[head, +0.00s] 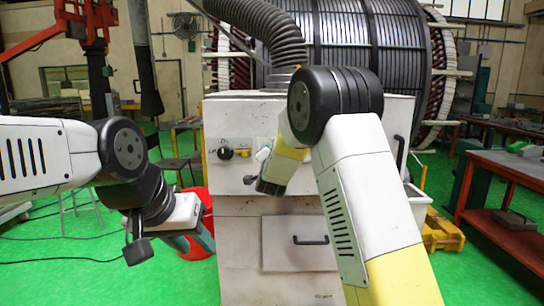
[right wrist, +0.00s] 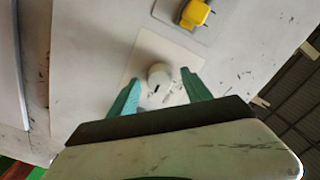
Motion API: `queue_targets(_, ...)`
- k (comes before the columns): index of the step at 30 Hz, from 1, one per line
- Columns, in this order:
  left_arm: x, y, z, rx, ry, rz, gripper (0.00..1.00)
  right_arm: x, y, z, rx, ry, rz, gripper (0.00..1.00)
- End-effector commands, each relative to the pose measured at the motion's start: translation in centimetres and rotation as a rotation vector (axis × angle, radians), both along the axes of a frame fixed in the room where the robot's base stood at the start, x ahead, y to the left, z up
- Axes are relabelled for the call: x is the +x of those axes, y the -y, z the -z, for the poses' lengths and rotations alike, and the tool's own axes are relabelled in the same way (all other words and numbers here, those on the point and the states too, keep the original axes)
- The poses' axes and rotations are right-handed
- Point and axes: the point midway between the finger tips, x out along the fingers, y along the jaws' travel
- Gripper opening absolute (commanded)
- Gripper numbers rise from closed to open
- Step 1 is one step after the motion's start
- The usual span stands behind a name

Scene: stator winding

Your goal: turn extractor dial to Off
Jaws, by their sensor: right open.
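A round white dial (right wrist: 160,74) with a small dark mark on its lower edge sits on a pale label plate on the cabinet front, in the right wrist view. My right gripper (right wrist: 162,78) is open, with one teal finger on each side of the dial and a visible gap to it. The lettering on the plate is too blurred to read. In the head view, the white extractor cabinet (head: 238,112) stands in front of me, and my right arm hides part of its panel. My left gripper (head: 202,236) hangs low at the left, away from the dial; its finger opening is unclear.
A yellow switch (right wrist: 195,13) is beside the dial, and a black knob (head: 225,153) is farther left. A ribbed hose (head: 275,25) rises from the cabinet top. A red bucket (head: 196,205) stands behind my left gripper. A red workbench (head: 510,170) is at the right.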

Motion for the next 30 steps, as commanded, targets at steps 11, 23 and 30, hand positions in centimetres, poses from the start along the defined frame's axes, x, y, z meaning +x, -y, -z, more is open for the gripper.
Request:
queue_targets(11, 0.0, 0.0, 0.0, 0.0, 0.0, 0.0, 0.36, 0.27, 0.02, 0.02, 0.0, -0.001, 0.001, 0.42)
queue_targets(23, -0.01, 0.0, -0.01, 0.0, 0.0, 0.0, 0.36, 0.25, 0.01, 0.02, -0.007, -0.001, -0.001, 0.0)
queue_targets(30, 0.0, 0.0, 0.0, 0.0, 0.0, 0.0, 0.36, 0.25, 0.01, 0.04, -0.083, -0.001, -0.001, 0.0)
